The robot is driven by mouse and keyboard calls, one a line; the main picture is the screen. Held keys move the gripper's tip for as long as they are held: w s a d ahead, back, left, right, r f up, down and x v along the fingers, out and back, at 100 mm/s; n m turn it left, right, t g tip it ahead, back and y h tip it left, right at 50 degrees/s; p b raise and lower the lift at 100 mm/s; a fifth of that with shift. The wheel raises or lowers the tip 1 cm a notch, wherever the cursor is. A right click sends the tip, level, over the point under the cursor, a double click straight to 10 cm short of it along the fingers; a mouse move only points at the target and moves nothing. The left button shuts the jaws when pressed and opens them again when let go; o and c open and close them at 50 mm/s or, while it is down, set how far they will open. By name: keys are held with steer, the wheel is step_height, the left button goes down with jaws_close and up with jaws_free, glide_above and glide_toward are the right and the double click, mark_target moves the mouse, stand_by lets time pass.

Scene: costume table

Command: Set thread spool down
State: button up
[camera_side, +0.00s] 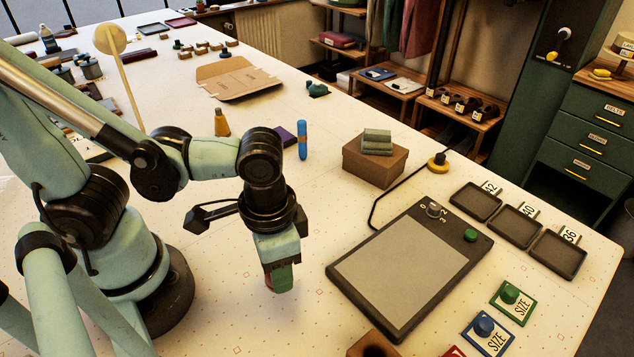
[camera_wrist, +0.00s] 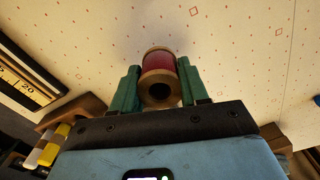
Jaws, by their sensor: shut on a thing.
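My gripper (camera_side: 279,280) points down over the white table, left of the grey pad. In the wrist view my gripper (camera_wrist: 160,88) has its two green fingers on either side of a thread spool (camera_wrist: 159,64) with red thread and tan wooden ends, and is shut on it. The hole in the spool's end faces the wrist camera. In the side view the spool is mostly hidden by the fingers. I cannot tell for sure whether the spool touches the table.
A dark-framed grey pad (camera_side: 405,265) lies right of my gripper. Small dark trays (camera_side: 476,202) line the right edge. A brown box (camera_side: 375,163) with folded green cloth (camera_side: 377,136) stands behind. A blue cylinder (camera_side: 302,139) stands farther back. The speckled tabletop around my gripper is clear.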

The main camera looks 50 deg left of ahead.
steer(key=shift+f, duration=1.5)
steer(key=shift+f, duration=0.15)
steer(key=o, duration=1.1)
steer(key=shift+c, duration=0.2)
steer(key=shift+r, duration=6.1)
steer(key=w+a+n+t, duration=0.3)
steer(key=w+a+t, duration=0.4)
steer(key=w+a, duration=0.4)
steer(key=shift+a+r, duration=0.25)
steer(key=shift+a, duration=0.55)
